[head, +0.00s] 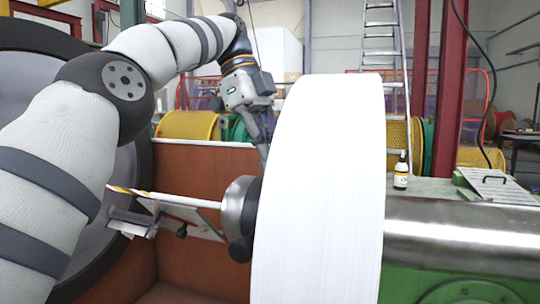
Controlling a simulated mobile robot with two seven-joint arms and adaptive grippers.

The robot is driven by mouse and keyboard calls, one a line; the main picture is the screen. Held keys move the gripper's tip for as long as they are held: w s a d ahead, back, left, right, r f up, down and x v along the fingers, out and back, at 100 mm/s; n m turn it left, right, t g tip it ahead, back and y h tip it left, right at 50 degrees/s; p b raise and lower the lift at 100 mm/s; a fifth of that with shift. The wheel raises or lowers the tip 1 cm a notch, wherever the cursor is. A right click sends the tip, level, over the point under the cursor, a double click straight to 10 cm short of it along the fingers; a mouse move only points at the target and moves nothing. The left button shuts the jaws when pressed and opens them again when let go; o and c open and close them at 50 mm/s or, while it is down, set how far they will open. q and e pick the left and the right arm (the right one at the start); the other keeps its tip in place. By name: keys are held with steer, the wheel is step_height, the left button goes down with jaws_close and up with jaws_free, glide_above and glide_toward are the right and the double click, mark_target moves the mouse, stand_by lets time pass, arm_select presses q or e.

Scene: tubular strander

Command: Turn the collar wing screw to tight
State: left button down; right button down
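A grey metal collar (236,207) sits on the shaft line against the left side of a large white drum (320,190). A dark round knob (240,250) shows at the collar's lower edge; I cannot tell whether it is part of the wing screw. No wing shape is clearly visible. My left gripper (263,158) points down just above the collar, close to the drum's left edge. Its fingertips are small and partly hidden by the drum, so I cannot tell whether they are open or touch anything. My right gripper is not in view.
A thin rod with a yellow-striped tip (150,193) extends left from the collar, above a small bracket (132,222). A brown panel (195,165) stands behind. A bottle (401,172) stands on the green machine bed right of the drum, near a metal shaft (460,228).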

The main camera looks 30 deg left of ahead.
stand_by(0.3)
arm_select(q)
steer(key=c, duration=1.8)
jaws_free()
steer(key=shift+o, duration=0.2)
